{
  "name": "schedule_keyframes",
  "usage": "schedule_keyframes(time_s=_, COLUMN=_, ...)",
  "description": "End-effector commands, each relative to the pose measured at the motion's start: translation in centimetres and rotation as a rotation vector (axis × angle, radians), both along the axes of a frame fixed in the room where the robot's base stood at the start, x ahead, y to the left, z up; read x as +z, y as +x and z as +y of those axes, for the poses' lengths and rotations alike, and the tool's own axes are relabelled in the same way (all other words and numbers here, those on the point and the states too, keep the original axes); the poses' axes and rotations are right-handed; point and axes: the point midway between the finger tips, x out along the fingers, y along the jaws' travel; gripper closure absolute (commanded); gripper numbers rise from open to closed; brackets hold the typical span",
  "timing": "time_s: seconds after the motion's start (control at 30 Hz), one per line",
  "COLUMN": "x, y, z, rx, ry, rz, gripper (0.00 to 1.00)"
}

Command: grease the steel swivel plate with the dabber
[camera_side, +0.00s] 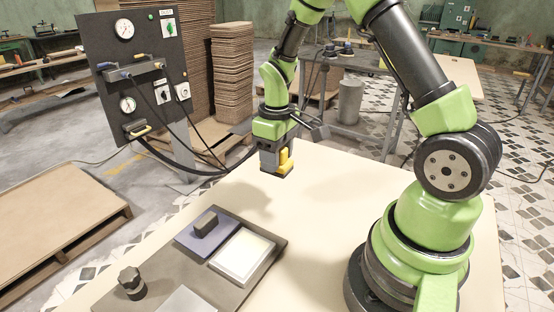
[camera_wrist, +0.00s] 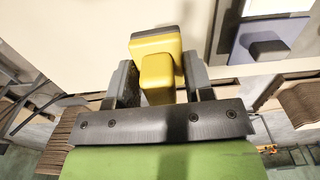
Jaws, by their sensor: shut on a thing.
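My gripper (camera_side: 277,168) is shut on a yellow block with a dark grey face, which looks like the dabber (camera_side: 286,160), and holds it above the pale table. In the wrist view the dabber (camera_wrist: 155,45) sits between the two grey jaws (camera_wrist: 160,78), its dark face pointing away from the wrist. A flat light-grey plate (camera_side: 186,301), possibly the steel swivel plate, lies at the bottom edge of the side view, partly cut off. My gripper is well behind and to the right of it. Grease cannot be made out.
A dark tray (camera_side: 268,262) holds a blue-grey plate (camera_side: 186,240) with a dark block (camera_side: 205,223), and a framed cream pad (camera_side: 242,254). A dark knob (camera_side: 131,283) stands at its left end. A gauge panel (camera_side: 135,70) with hoses stands behind. The table's middle is clear.

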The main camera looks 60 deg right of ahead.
Motion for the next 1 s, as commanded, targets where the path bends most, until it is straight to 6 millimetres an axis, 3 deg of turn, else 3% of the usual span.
schedule_keyframes(time_s=0.17, x=0.0, y=0.2, z=5.0, rx=0.212, ry=0.000, rz=0.000, gripper=0.72)
schedule_keyframes(time_s=0.3, x=-0.1, y=-0.6, z=10.1, rx=0.443, ry=0.000, rz=0.001, gripper=0.72)
schedule_keyframes(time_s=0.5, x=-0.1, y=-2.4, z=15.1, rx=0.687, ry=-0.001, rz=0.000, gripper=0.72)
schedule_keyframes(time_s=0.73, x=-0.7, y=-3.1, z=16.5, rx=0.768, ry=-0.001, rz=0.001, gripper=0.72)
schedule_keyframes(time_s=1.0, x=-3.6, y=-3.1, z=16.4, rx=0.764, ry=-0.002, rz=0.003, gripper=0.72)
